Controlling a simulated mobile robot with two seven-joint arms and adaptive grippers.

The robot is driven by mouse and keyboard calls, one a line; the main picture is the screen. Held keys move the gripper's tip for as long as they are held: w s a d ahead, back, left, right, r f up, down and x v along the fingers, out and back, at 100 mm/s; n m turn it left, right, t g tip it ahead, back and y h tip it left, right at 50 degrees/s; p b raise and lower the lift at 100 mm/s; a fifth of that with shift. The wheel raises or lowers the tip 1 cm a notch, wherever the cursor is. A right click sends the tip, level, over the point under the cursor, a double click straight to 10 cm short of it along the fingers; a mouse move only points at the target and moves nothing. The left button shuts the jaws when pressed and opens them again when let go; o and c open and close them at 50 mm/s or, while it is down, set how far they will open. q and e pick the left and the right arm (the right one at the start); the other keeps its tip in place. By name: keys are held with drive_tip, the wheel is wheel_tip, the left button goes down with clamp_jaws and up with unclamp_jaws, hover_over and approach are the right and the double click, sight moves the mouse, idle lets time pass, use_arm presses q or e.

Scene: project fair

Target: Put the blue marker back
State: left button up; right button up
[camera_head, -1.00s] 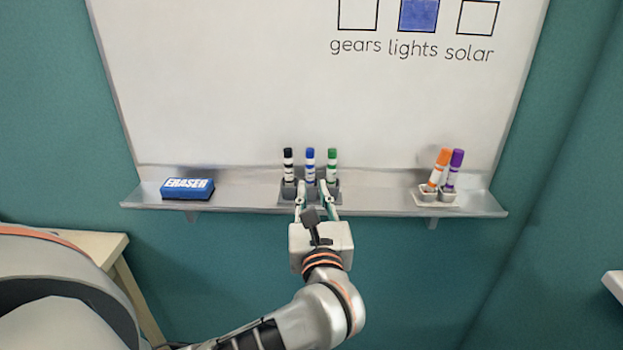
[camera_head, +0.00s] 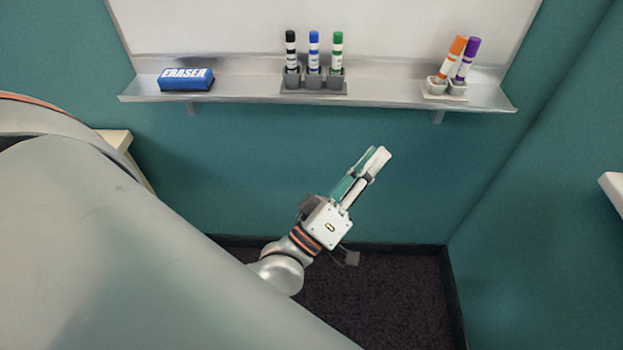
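The blue marker (camera_head: 313,52) stands upright in the middle slot of a grey holder (camera_head: 314,88) on the whiteboard's tray. A black marker (camera_head: 291,50) stands to its left and a green marker (camera_head: 337,52) to its right, both in the same holder. My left gripper (camera_head: 374,160) is below and to the right of the holder, well clear of the tray, pointing up and right. Its fingers overlap in this view, so their gap cannot be judged. No marker shows between them. My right gripper is not in view.
The metal tray (camera_head: 230,90) runs along the board's lower edge. A blue eraser (camera_head: 186,79) lies at its left. Orange (camera_head: 452,58) and purple (camera_head: 467,60) markers lean in a holder at its right. White furniture edges show at both sides.

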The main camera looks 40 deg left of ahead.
use_arm(q)
drive_tip(key=s+d+f+m+g+h, duration=0.1)
drive_tip(key=s+f+m+g, duration=0.2)
drive_tip(key=f, duration=0.5)
drive_tip(key=f+m+g, duration=0.3)
drive_tip(key=f+m, duration=0.1)
drive_tip(key=f, duration=0.4)
drive_tip(key=s+a+f+m+g+y+p, duration=0.1)
drive_tip(key=s+a+f+m+g, duration=0.1)
drive_tip(key=s+f, duration=0.3)
drive_tip(key=s+a+f+m+g+y+p, duration=0.1)
drive_tip(key=s+a+f+m+g, duration=0.2)
drive_tip(key=f, duration=0.8)
drive_tip(key=shift+s+g+y, duration=0.4)
drive_tip(key=shift+s+g, duration=0.1)
drive_tip(key=shift+s, duration=0.5)
